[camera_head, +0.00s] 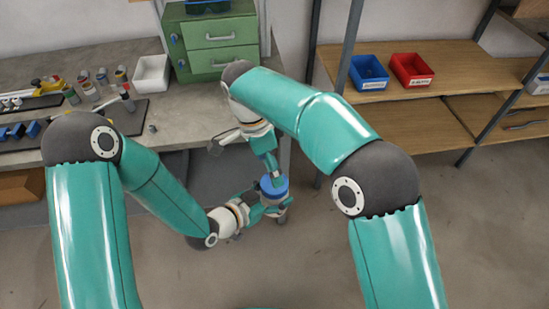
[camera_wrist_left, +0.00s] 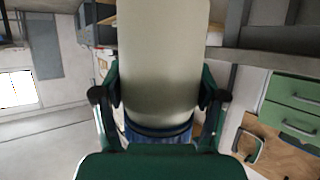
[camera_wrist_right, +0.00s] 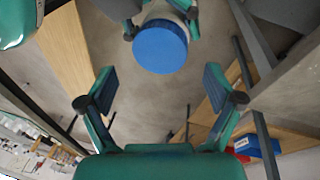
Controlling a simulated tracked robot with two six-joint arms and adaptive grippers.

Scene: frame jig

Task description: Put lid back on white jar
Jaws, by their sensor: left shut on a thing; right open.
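The white jar (camera_wrist_left: 165,60) is held in my left gripper (camera_head: 272,206). In the left wrist view its pale body fills the space between the two fingers. The blue lid (camera_wrist_right: 160,47) sits at the jar's top end; it also shows in the head view (camera_head: 273,188). I cannot tell whether it is fully seated. My right gripper (camera_wrist_right: 160,92) is open and empty, with its fingers apart and the lid beyond them. In the head view the right gripper is just above the lid, partly hidden by its own arm.
The grey workbench (camera_head: 185,118) is at left, with a green drawer cabinet (camera_head: 215,40), a white bin (camera_head: 152,73) and several small bottles. A wooden shelf (camera_head: 450,75) at right holds a blue bin (camera_head: 368,73) and a red bin (camera_head: 411,70). The floor between is open.

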